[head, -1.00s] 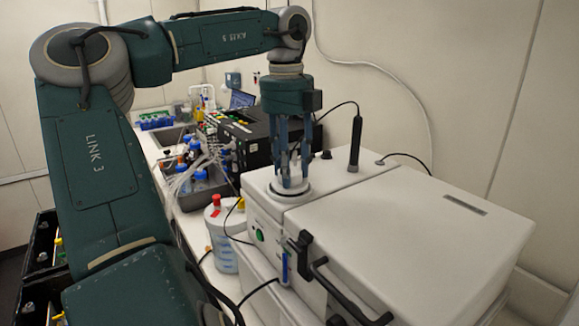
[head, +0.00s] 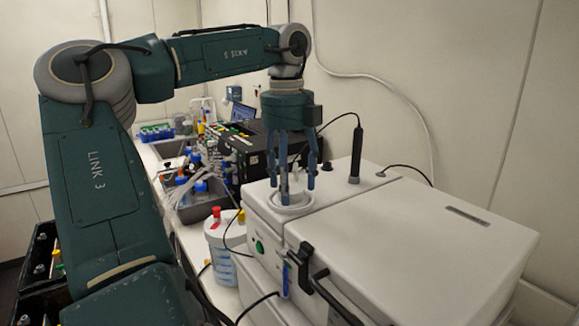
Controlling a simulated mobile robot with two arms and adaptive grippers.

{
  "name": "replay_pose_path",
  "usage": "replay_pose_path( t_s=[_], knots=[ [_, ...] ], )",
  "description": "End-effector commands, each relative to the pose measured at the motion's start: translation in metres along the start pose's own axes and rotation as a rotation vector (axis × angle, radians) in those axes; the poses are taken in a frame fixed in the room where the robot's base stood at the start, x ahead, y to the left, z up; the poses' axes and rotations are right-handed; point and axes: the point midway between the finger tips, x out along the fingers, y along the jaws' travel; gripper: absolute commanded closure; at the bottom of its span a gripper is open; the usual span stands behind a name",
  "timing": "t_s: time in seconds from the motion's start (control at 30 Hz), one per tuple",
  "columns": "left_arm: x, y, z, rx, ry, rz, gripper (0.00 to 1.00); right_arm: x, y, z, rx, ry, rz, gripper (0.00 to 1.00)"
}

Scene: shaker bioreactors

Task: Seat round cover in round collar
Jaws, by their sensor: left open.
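The round collar (head: 293,209) is a white ring on the top of a white box-shaped machine, near its left end. The round cover (head: 295,190), pale with an upright knob, is at the collar between my fingers. The fingers partly hide it, and I cannot tell whether it lies fully flat in the ring. My left gripper (head: 291,188) points straight down over the collar. Its blue fingers are spread open around the cover, with gaps between them and the knob. My right gripper is not in view.
The machine's wide white lid (head: 420,250) has a black handle (head: 325,285) at the front. A white container with red and yellow caps (head: 224,240) and a tray of blue-capped bottles (head: 198,195) are at left.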

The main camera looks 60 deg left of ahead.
Motion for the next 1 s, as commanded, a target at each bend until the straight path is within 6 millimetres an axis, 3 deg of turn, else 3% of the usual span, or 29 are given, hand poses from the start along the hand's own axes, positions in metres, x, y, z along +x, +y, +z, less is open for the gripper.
replay_pose_path(
  t_s=[0.5, 0.7, 1.0],
  knots=[
    [-0.097, -0.001, 0.001, -0.003, -0.004, -0.001, 0.39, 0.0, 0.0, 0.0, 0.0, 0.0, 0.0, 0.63],
    [-0.114, 0.0, 0.0, 0.0, 0.0, 0.001, 0.39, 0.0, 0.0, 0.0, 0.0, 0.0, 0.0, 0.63],
    [-0.116, 0.0, 0.0, 0.001, 0.0, 0.0, 0.39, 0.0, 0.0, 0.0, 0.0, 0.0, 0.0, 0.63]
  ],
)
